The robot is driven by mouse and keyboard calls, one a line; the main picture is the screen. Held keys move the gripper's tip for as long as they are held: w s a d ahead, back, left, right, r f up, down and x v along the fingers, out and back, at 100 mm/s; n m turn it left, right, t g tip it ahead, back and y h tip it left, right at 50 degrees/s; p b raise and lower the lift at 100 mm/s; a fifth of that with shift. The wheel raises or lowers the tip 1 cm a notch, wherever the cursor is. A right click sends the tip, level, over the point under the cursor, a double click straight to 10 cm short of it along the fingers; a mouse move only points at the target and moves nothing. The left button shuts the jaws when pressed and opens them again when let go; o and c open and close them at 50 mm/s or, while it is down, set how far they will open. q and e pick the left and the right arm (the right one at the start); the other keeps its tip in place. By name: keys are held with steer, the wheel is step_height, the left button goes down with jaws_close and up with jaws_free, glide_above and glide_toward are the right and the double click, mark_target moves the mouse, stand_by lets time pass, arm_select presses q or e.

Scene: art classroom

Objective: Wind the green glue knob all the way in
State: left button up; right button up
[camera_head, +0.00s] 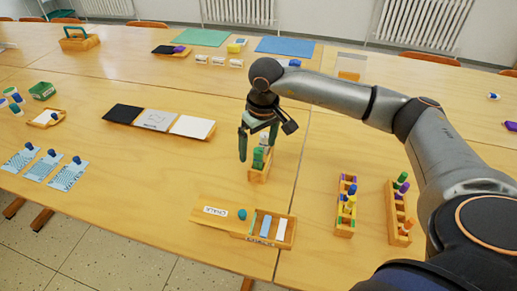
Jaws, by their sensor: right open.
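A green glue stick (258,160), whose green knob I cannot make out separately, stands in a small wooden holder (257,176) on the table. A small white piece shows just behind it, partly hidden. My right gripper (257,150) is open and points down over the holder. One finger is to the left of the green glue stick, and the other is at its right or behind it. I cannot tell whether either finger touches it. My left gripper is not in view.
A wooden chalk box (211,217) with its tray stands in front of the holder. Two wooden racks (345,226) (394,235) with coloured pieces stand at the right. A black, grey and white panel row (156,120) lies to the left. Table between is clear.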

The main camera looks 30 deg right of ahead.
stand_by(0.3)
steer(key=m, duration=0.5)
steer(key=shift+m+h, duration=0.3)
steer(key=shift+m, duration=0.1)
steer(key=m, duration=0.5)
steer(key=shift+m+g+h+p, duration=0.3)
steer(key=c, duration=1.4)
steer(key=shift+c, duration=0.2)
